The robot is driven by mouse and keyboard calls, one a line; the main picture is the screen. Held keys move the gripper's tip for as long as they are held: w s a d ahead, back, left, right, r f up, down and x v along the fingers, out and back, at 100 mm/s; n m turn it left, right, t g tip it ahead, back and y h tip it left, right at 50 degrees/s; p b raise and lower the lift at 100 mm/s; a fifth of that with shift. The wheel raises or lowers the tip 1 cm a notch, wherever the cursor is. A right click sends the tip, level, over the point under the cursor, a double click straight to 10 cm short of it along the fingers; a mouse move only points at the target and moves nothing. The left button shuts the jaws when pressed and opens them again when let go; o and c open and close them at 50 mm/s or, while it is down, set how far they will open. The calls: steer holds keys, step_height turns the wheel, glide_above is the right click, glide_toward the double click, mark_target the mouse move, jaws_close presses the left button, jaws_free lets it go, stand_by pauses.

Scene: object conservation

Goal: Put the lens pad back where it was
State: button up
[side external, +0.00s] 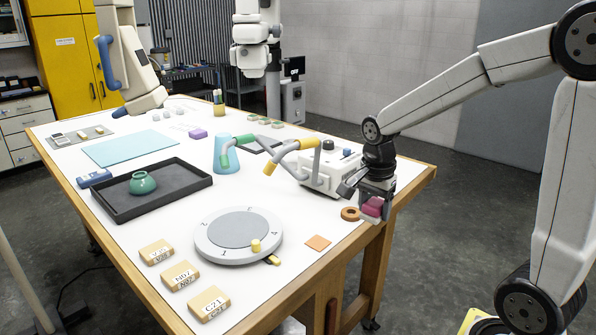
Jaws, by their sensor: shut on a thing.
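My gripper (374,198) points down near the right edge of the white table (345,270). It is shut on a small magenta pad (372,208), which looks like the lens pad. The fingers partly hide the pad, and I cannot tell whether it touches the tabletop. A brown ring (350,214) lies just left of the pad.
A grey turntable (238,236) with a yellow knob and several labelled wooden blocks (180,275) are at the front. A white box with pipe-like arms (330,172) stands close behind my gripper. A black tray (118,208) holds a green pot (142,183).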

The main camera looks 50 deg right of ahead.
steer(key=shift+s, duration=0.2)
steer(key=w+d+f, duration=0.3)
steer(key=w+f, duration=0.1)
steer(key=w, duration=0.5)
glide_above(331, 237)
steer(key=s, duration=0.1)
step_height(331, 237, down, 4)
steer(key=shift+s+a+f, duration=0.15)
steer(key=shift+f, duration=0.1)
steer(key=shift+w+f, duration=0.45)
steer(key=shift+w+f, duration=0.2)
steer(key=shift+f, duration=1.65)
steer(key=shift+f, duration=0.4)
